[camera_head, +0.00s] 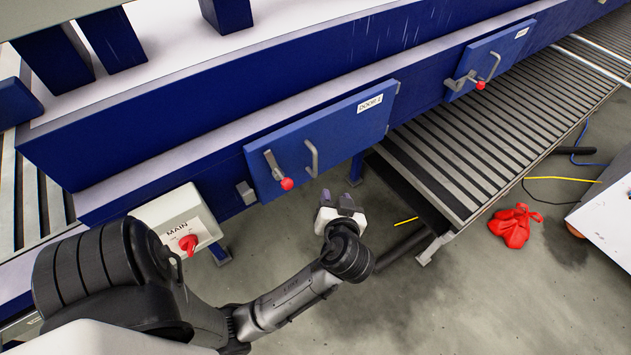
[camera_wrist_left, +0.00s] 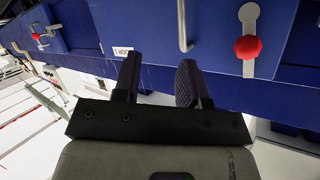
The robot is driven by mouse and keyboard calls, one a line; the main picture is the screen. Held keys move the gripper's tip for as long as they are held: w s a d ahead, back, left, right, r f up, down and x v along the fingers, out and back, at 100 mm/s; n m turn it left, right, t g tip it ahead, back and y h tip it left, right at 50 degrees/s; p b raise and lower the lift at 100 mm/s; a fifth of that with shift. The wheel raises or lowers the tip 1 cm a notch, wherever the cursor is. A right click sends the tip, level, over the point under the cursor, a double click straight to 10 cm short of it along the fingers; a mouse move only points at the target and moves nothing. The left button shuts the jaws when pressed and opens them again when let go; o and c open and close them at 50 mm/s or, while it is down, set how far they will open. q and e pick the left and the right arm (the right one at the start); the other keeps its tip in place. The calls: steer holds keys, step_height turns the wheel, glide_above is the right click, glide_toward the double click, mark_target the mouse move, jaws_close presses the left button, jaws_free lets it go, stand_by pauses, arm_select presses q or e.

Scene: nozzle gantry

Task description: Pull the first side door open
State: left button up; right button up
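The first side door (camera_head: 345,135) is a blue panel labelled DOOR 1 on the side of the blue machine, and it looks closed. It carries a grey pull handle (camera_head: 313,158) and a latch lever with a red knob (camera_head: 287,184), which hangs down. In the left wrist view the pull handle (camera_wrist_left: 182,25) and red knob (camera_wrist_left: 248,47) lie beyond the fingers. My left gripper (camera_head: 337,199) is open and empty, below the door's lower edge and apart from the handle. It also shows in the left wrist view (camera_wrist_left: 158,80). My right gripper is not seen.
A second blue door (camera_head: 487,62) with its own red-knobbed lever is farther right. A white MAIN switch box (camera_head: 180,220) stands left of door 1. A slatted conveyor (camera_head: 510,115) extends to the right. A red crumpled object (camera_head: 514,226) and cables lie on the floor.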

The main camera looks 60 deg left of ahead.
mark_target(316, 161)
arm_select(q)
steer(key=a+n+g+y+b, duration=0.1)
steer(key=a+n+b, duration=0.1)
steer(key=a+b, duration=0.1)
steer(key=w+a+f+n+g+y+b, duration=0.1)
steer(key=a+n+y+b, duration=0.1)
steer(key=a+n+b, duration=0.1)
steer(key=w+a+n+g+y+b, duration=0.1)
steer(key=a+n+g+y+b, duration=0.1)
steer(key=a+b, duration=0.3)
steer(key=shift+w+a+f, duration=0.1)
steer(key=shift+a+f, duration=0.1)
steer(key=shift+a, duration=0.35)
steer(key=shift+w+a+f, duration=0.1)
steer(key=shift+a+f, duration=0.05)
steer(key=shift+a, duration=0.85)
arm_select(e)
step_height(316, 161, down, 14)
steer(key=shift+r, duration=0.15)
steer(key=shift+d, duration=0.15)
arm_select(q)
steer(key=c, duration=0.7)
jaws_close()
